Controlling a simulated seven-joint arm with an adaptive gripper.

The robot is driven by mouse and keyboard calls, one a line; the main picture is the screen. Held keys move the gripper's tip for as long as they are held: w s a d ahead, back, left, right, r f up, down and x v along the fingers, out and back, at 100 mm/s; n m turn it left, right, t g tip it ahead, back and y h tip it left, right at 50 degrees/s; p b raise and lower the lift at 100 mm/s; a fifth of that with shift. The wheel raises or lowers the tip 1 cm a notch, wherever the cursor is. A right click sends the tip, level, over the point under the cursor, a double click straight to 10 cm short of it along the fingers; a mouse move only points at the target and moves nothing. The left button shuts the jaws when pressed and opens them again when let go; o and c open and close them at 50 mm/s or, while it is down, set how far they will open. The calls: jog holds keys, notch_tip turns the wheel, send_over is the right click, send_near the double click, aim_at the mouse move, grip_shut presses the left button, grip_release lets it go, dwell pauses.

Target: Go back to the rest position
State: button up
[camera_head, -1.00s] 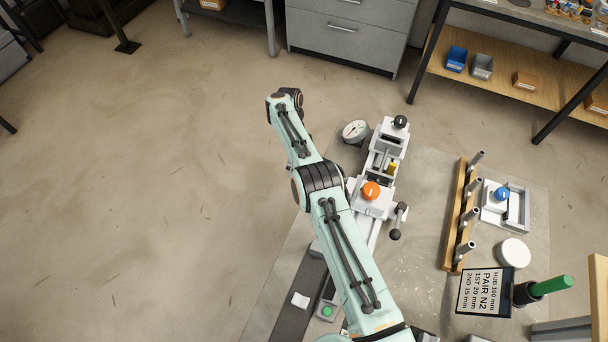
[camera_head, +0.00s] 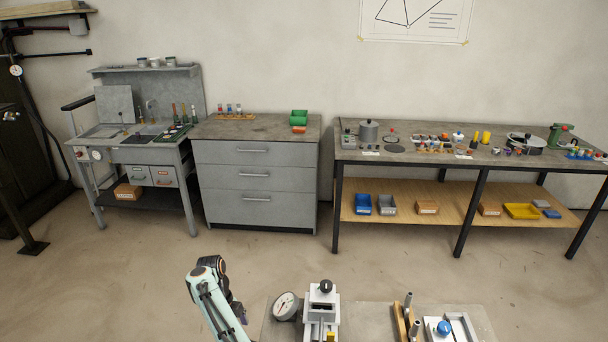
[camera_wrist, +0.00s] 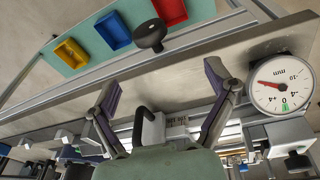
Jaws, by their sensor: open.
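My gripper (camera_wrist: 163,88) shows in the wrist view with its two purple-padded fingers spread wide and nothing between them. In the head view my pale green arm (camera_head: 212,302) stands at the bottom, left of the jig (camera_head: 322,308); the gripper itself is mostly hidden there. A round dial gauge (camera_head: 285,306) sits at the jig's left side, close to my arm. In the wrist view the dial gauge (camera_wrist: 283,88) is right of the right finger, its red needle pointing left. A black knob (camera_wrist: 150,35) shows beyond the fingers.
Yellow (camera_wrist: 70,53), blue (camera_wrist: 113,31) and red (camera_wrist: 170,10) trays lie beyond the fingers. A wooden rack (camera_head: 404,322) and a blue-knobbed fixture (camera_head: 443,328) stand right of the jig. A drawer cabinet (camera_head: 255,185) and a workbench (camera_head: 470,160) line the back wall; open floor lies before them.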

jog(key=w+d+r+m+t+y, duration=0.1)
jog(key=w+d+r, duration=0.2)
jog(key=r, duration=0.6)
jog(key=w+d+r+m+t+y, duration=0.1)
jog(key=w+d+r, duration=0.3)
jog(key=r, duration=0.5)
jog(key=s+d+r+n+t, duration=0.1)
jog(key=s+d+r, duration=0.3)
jog(key=d+r, duration=0.4)
jog(key=s+d+r+t, duration=0.1)
jog(key=s+d+r, duration=0.3)
jog(key=d+r, duration=0.4)
jog(key=s+d+r+n, duration=0.1)
jog(key=s+d+n, duration=0.45)
jog(key=s, duration=0.75)
jog(key=s+a+f+n+g, duration=0.1)
jog(key=s+f+n+g, duration=0.2)
jog(key=s+f+n, duration=1.1)
jog(key=s+n, duration=0.2)
jog(key=shift+a+f+n+y, duration=0.15)
jog(key=shift+f+n+y, duration=0.15)
jog(key=shift+n, duration=0.05)
jog(key=shift+s, duration=0.1)
